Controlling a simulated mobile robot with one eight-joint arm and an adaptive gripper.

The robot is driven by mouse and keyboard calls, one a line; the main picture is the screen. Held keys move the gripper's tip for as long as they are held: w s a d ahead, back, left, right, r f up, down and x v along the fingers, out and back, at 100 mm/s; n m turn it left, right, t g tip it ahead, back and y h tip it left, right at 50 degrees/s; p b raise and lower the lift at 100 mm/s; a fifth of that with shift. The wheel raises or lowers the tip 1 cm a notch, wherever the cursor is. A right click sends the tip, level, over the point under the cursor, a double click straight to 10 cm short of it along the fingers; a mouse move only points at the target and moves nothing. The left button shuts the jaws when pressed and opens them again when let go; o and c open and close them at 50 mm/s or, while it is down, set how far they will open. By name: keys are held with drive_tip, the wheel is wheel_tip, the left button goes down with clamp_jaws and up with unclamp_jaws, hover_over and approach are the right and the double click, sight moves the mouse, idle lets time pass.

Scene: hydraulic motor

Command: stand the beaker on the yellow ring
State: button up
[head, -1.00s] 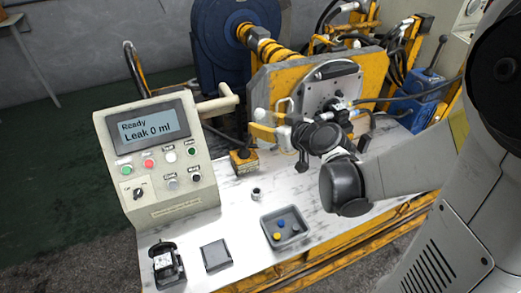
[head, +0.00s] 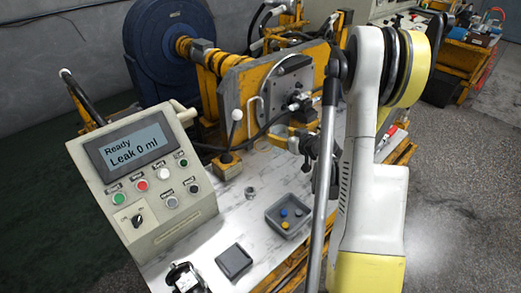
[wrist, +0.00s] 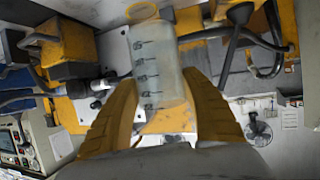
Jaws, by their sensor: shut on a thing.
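My gripper (wrist: 160,115) shows in the wrist view as two yellow-orange ribbed fingers, shut on the clear beaker (wrist: 157,65) from both sides. In the head view my gripper (head: 290,138) is in front of the yellow motor mounting plate (head: 232,90), above the bench; the beaker cannot be made out clearly there.
On the pale bench (head: 225,215) are a grey tray (head: 271,228) with coloured plugs, a dark square pad (head: 234,262), a small metal fitting (head: 250,192) and a yellow box with a ball-topped lever (head: 228,165). The control panel (head: 150,190) stands left.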

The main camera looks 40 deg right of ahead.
drive_tip(key=s+d+f+m+h, duration=0.1)
drive_tip(key=s+d+f, duration=0.2)
drive_tip(key=d+f, duration=0.3)
drive_tip(key=w+a, duration=0.2)
drive_tip(key=w, duration=1.8)
drive_tip(key=f+b, duration=0.1)
drive_tip(key=f, duration=0.1)
drive_tip(key=f+b, duration=0.1)
drive_tip(key=f, duration=0.1)
drive_tip(key=f+b, duration=0.1)
drive_tip(key=f, duration=0.1)
drive_tip(key=shift+s+d, duration=0.15)
drive_tip(key=shift+s, duration=0.1)
drive_tip(key=shift+w+f+b, duration=0.1)
drive_tip(key=shift+w+b, duration=0.05)
drive_tip(key=shift+b, duration=0.3)
drive_tip(key=shift+r, duration=0.2)
drive_tip(key=shift+f, duration=0.1)
